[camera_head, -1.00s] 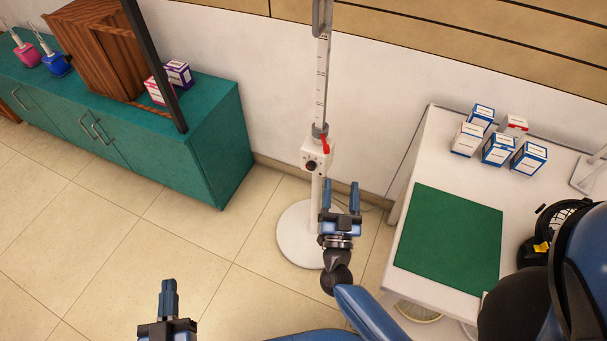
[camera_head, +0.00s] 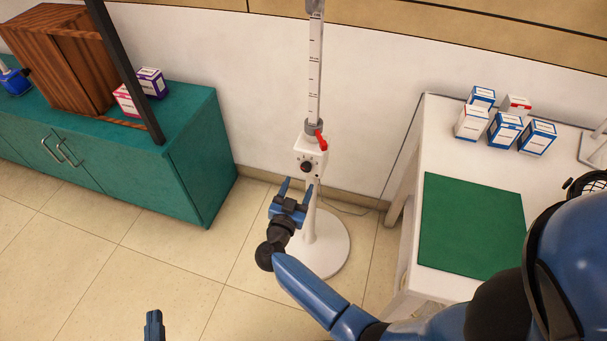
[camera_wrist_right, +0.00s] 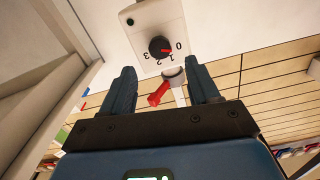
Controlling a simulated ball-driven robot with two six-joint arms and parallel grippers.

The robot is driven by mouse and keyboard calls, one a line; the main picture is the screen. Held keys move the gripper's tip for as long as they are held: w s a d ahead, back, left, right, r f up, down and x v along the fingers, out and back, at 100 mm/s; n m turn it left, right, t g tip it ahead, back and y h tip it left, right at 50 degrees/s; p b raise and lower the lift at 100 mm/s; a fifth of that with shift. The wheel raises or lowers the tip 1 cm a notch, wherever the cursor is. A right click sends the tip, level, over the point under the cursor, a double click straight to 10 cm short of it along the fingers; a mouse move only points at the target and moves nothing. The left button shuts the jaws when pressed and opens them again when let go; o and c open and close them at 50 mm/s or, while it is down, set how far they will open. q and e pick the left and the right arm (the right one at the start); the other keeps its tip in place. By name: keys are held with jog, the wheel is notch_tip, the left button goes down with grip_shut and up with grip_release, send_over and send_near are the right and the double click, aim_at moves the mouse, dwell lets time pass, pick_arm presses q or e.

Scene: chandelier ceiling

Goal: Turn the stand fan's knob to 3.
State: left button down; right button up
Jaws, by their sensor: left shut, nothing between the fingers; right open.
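The stand fan shows as a white pole (camera_head: 316,80) on a round white base (camera_head: 322,250). Its white control box (camera_head: 311,157) carries a black knob (camera_head: 306,166). In the right wrist view the knob (camera_wrist_right: 157,46) has marks 0, 1, 2 and 3 around it, and its red pointer is toward the 0. My right gripper (camera_head: 296,187) is open and empty, just below and in front of the box. In its wrist view the knob lies beyond and between the open fingertips (camera_wrist_right: 159,68), apart from them. My left gripper (camera_head: 153,322) is shut and empty at the bottom left.
A red lever (camera_head: 320,140) sticks out above the box. A white table (camera_head: 410,250) with a green mat (camera_head: 470,225) and several small boxes (camera_head: 500,125) stands right. A teal cabinet (camera_head: 190,165) stands left.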

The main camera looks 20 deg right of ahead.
aim_at(305, 169)
jog(key=shift+b+x, duration=0.65)
jog(key=shift+x, duration=2.5)
jog(key=c, duration=1)
jog(key=shift+c, duration=0.2)
